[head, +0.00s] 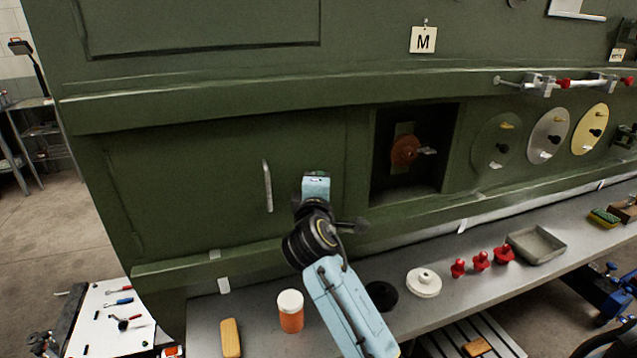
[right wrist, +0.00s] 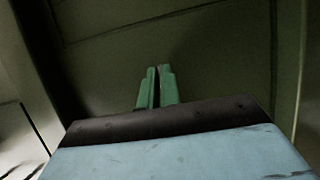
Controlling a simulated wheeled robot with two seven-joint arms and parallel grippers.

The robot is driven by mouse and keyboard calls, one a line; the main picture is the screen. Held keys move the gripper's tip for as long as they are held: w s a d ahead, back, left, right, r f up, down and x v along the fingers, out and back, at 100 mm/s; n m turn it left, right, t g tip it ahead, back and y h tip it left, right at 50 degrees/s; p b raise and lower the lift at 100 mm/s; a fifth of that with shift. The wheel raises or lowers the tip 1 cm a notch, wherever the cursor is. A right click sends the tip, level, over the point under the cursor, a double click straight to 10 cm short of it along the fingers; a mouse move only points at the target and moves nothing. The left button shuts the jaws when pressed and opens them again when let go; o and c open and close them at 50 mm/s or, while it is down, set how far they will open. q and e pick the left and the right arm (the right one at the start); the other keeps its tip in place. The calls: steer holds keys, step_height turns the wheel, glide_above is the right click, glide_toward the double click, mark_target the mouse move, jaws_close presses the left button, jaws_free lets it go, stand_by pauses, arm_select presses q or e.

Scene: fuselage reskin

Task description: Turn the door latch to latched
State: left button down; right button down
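A green door panel (head: 195,165) with an upright silver bar handle (head: 267,186) is set in the green fuselage wall. My right gripper is at the end of the light blue arm, right of this handle; its fingers are hidden behind the wrist in the head view. In the right wrist view its two green fingers (right wrist: 157,88) are close together with a narrow dark slit between them, against the dark green surface. I cannot tell whether anything thin is between them. No door latch is clearly visible; the arm may cover it. My left gripper is not in view.
Right of the arm is an open recess with an orange round part (head: 405,150). Below runs a grey bench (head: 440,312) with an orange jar (head: 291,311), a white disc (head: 424,282), red knobs (head: 480,261) and a grey tray (head: 537,245).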

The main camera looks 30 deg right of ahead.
steer(key=c, duration=1.6)
jaws_free()
steer(key=b+v, duration=0.2)
steer(key=v, duration=1.1)
steer(key=shift+s+a, duration=0.1)
steer(key=shift+s, duration=0.1)
